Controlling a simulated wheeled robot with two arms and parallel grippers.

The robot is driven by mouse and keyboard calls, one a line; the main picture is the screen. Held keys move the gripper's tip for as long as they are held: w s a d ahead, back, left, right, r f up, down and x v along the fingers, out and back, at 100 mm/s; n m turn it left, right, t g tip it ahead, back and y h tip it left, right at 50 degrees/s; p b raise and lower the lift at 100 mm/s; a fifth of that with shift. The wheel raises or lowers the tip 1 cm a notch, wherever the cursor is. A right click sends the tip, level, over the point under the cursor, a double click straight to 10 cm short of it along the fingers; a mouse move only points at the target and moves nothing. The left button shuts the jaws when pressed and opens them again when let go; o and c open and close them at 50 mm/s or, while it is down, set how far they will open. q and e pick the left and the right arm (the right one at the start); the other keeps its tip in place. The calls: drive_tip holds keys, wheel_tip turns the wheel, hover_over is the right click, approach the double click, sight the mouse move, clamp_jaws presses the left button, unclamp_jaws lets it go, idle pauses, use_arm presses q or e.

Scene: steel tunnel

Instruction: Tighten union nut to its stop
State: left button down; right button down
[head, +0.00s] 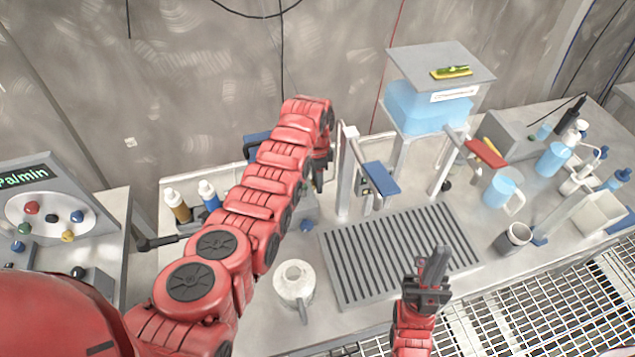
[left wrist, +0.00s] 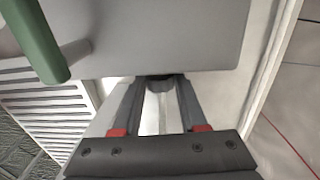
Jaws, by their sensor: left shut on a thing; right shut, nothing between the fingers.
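My left arm reaches from the left to the back of the bench in the head view, where its gripper (head: 320,172) is partly hidden by my own arm beside a pale upright post. In the left wrist view my left gripper (left wrist: 162,84) is shut on a small dark rounded part (left wrist: 165,81) at the lower edge of a grey block (left wrist: 160,35). This part may be the union nut; its threads and its stop are hidden. My right gripper (head: 434,266) is shut and empty, pointing up above the front edge of the slatted drain tray.
The pale post (head: 347,175) carries a blue paddle (head: 381,178). A water tank (head: 430,105) stands on legs behind the drain tray (head: 365,282). A white jug (head: 294,284) stands left of the tray. A green bar (left wrist: 38,45) lies close in the left wrist view.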

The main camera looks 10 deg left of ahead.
use_arm(q)
drive_tip(key=shift+c, duration=2.2)
unclamp_jaws()
drive_tip(key=shift+w+r, duration=0.15)
drive_tip(key=shift+r, duration=0.35)
wheel_tip(320, 180, up, 4)
drive_tip(key=shift+r+b, duration=0.25)
drive_tip(key=shift+b, duration=0.8)
wheel_tip(320, 180, up, 12)
drive_tip(key=p, duration=0.2)
drive_tip(key=shift+w+a, duration=0.2)
